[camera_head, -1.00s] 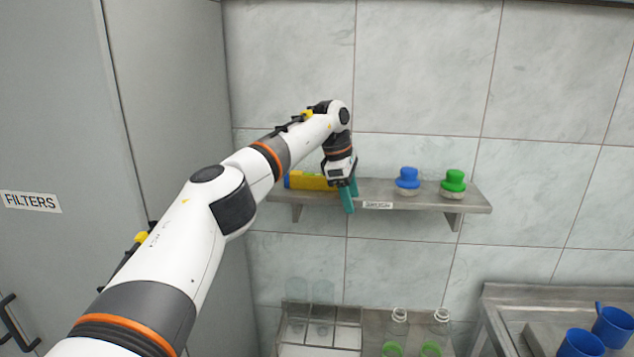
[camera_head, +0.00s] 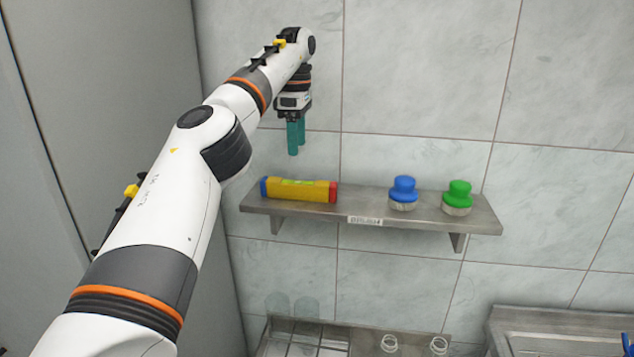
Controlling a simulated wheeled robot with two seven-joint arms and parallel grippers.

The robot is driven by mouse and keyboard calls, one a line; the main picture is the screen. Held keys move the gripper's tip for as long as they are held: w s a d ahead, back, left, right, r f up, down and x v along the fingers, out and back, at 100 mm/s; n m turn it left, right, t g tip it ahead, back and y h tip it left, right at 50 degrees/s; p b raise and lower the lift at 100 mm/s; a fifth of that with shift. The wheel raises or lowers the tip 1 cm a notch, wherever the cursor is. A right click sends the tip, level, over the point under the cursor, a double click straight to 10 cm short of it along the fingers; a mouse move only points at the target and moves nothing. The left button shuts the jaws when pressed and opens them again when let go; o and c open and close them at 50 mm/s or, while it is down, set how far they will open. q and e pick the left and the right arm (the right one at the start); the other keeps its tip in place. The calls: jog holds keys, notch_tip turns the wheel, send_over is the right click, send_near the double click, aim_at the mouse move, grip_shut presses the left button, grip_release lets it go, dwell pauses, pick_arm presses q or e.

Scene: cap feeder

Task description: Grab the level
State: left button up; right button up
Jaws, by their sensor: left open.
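The level (camera_head: 299,190) is a yellow bar with a blue left end, a red right end and a greenish patch on top. It lies along the left part of a metal wall shelf (camera_head: 330,207). My left gripper (camera_head: 296,153) has teal fingers that point down. It is open and empty, above the level and apart from it. My right gripper is not in view.
A blue-topped item (camera_head: 403,188) and a green-topped item (camera_head: 458,194) stand on the shelf's right part. A rack with clear vessels (camera_head: 307,336) is below. A metal table (camera_head: 560,322) is at lower right, a grey cabinet (camera_head: 100,80) at left.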

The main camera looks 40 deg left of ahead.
aim_at(297, 181)
pick_arm(q)
jog(key=shift+w+f+b, duration=0.4)
jog(key=shift+w+f, duration=0.05)
jog(key=shift+f, duration=0.3)
jog(key=f, duration=0.1)
jog(key=s+f, duration=0.1)
jog(key=f, duration=0.2)
jog(key=shift+s+a, duration=0.1)
jog(key=shift+s, duration=0.3)
jog(key=shift+w+f, duration=0.15)
jog(key=shift+f, duration=0.15)
jog(key=shift+w+f, duration=0.2)
jog(key=shift+f, duration=0.05)
jog(key=f, duration=0.1)
jog(key=f+p, duration=0.2)
jog(key=f, duration=0.1)
jog(key=shift+s+d, duration=0.1)
jog(key=shift+d, duration=0.15)
jog(key=shift+s+a+f, duration=0.1)
jog(key=shift+f, duration=0.4)
jog(key=c, duration=0.9)
jog(key=shift+c, duration=1.2)
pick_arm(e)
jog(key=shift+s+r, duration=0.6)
